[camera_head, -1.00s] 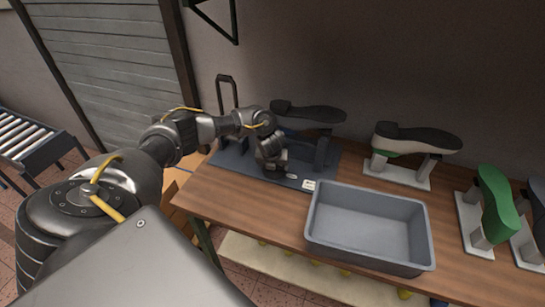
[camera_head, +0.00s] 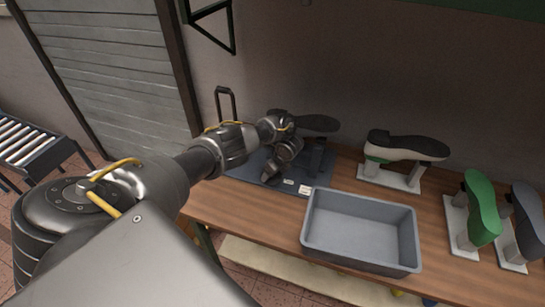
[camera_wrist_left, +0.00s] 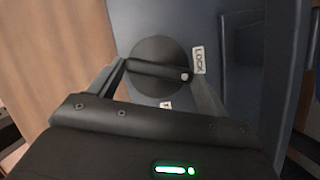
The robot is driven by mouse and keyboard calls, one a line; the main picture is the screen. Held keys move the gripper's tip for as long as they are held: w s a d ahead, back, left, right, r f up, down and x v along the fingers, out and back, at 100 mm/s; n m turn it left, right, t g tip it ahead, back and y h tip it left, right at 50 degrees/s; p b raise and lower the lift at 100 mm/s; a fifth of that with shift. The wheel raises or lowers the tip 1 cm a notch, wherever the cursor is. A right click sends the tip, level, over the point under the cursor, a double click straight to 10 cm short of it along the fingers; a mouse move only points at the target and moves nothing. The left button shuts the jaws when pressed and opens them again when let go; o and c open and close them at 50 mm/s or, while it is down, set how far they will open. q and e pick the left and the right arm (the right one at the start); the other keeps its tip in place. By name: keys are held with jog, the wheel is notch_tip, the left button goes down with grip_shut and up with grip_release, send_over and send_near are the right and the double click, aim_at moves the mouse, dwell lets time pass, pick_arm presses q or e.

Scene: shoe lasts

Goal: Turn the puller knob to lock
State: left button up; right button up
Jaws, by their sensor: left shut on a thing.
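The puller knob (camera_wrist_left: 158,56) is a round dark disc with a raised bar across it, seen in the left wrist view. The bar lies nearly level, and the white mark at its right end is beside the white LOCK label (camera_wrist_left: 199,60). A second white label (camera_wrist_left: 166,104), partly hidden, sits below the knob. My left gripper (camera_wrist_left: 160,77) is shut on the knob, one finger at each end of the bar. In the head view my left gripper (camera_head: 270,178) is low at the dark puller base (camera_head: 246,172), and the knob is hidden there. My right gripper is out of view.
A grey bin (camera_head: 361,264) stands on the wooden table (camera_head: 430,252) just right of the puller. A dark shoe last (camera_head: 317,122) is behind my wrist. Other lasts stand on stands to the right, including a green one (camera_head: 481,207).

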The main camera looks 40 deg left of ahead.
pick_arm(q)
jog(key=shift+w+f+n+g+b, duration=0.15)
jog(key=shift+n+g+b, duration=0.4)
jog(key=shift+n, duration=0.65)
jog(key=shift+w+a+n+g+b, duration=0.1)
jog(key=shift+n+g+b, duration=0.15)
jog(key=shift+n+b, duration=0.6)
jog(key=shift+r+n, duration=0.2)
jog(key=shift+n, duration=0.05)
jog(key=o, duration=1)
